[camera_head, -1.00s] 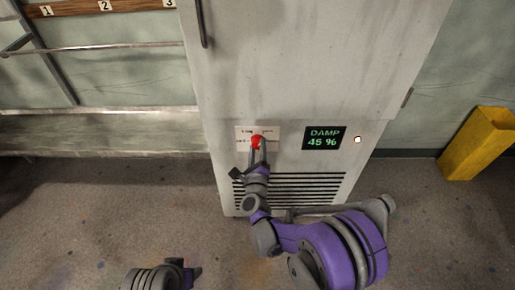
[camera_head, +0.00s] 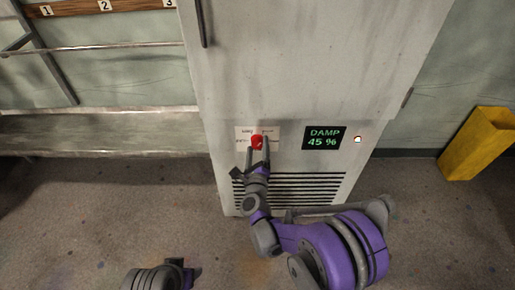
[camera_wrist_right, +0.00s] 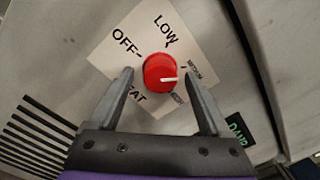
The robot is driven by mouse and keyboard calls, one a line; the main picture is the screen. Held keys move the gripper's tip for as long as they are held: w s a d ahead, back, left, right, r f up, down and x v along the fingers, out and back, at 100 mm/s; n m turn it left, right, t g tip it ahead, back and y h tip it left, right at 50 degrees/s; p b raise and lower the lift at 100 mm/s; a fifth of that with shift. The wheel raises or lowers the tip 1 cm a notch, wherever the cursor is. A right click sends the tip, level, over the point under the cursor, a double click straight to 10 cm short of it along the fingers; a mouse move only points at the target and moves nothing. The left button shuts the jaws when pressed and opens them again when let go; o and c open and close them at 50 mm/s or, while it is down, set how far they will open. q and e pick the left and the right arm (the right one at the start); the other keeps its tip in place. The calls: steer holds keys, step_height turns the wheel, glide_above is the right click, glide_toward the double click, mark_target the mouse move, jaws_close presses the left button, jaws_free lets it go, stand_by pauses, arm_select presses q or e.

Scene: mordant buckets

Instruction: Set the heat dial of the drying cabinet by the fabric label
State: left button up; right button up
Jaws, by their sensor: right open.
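The red heat dial (camera_head: 257,141) is on a white plate (camera_head: 242,131) low on the grey drying cabinet (camera_head: 300,70). In the right wrist view the dial (camera_wrist_right: 157,74) has a white pointer aimed at the plate's right side, between MEDIUM and a smaller unclear label below it. OFF and LOW are readable at left and top. My right gripper (camera_head: 258,151) is open, its fingers spread on either side of the dial; it also shows in the right wrist view (camera_wrist_right: 159,76). My left gripper (camera_head: 187,272) is low in the head view, its jaws unclear. I see no fabric label.
A display (camera_head: 324,138) on the cabinet reads DAMP 45 %, with a small round light (camera_head: 358,139) beside it. Vent slats (camera_head: 310,185) lie below. A yellow bin (camera_head: 480,143) stands right; a rail numbered 1 to 3 (camera_head: 75,8) is upper left.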

steer(key=shift+s, duration=0.1)
steer(key=s, duration=1)
steer(key=shift+s+p, duration=0.35)
steer(key=shift+p, duration=0.1)
steer(key=shift+a+f, duration=0.1)
